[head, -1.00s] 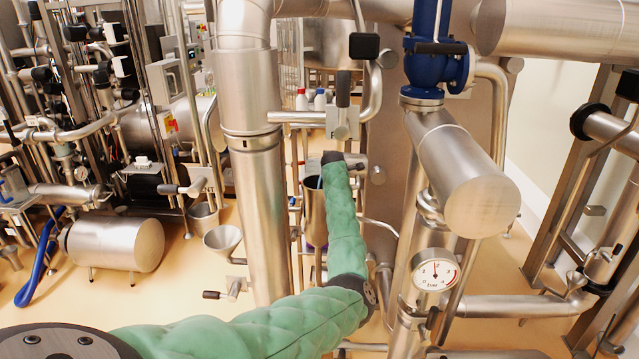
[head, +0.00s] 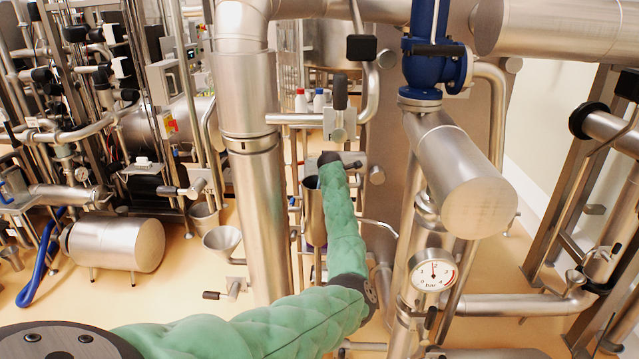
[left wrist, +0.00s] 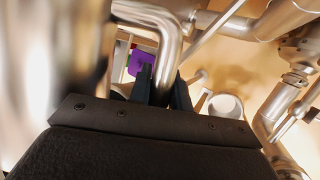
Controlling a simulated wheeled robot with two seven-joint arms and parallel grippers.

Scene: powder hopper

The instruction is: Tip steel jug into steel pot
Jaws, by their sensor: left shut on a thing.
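My left gripper (left wrist: 164,75) shows its dark fingers in the left wrist view, shut around a curved steel bar, which looks like the handle of the steel jug (left wrist: 165,45). In the head view, the wrist of my green-sleeved left arm hides the gripper. An open-topped steel vessel (head: 312,215) stands close left of my forearm, partly covered by it; I cannot tell whether it is the jug or the steel pot. A small pale round vessel (left wrist: 222,106) shows right of the fingers in the left wrist view, apart from them. My right gripper is not in view.
A thick steel pipe (head: 258,220) stands left of my forearm. A pressure gauge (head: 433,270) and a large pipe end (head: 480,195) are on the right. A funnel (head: 222,240) and a bucket (head: 204,218) are at left. A purple piece (left wrist: 140,62) lies behind the fingers.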

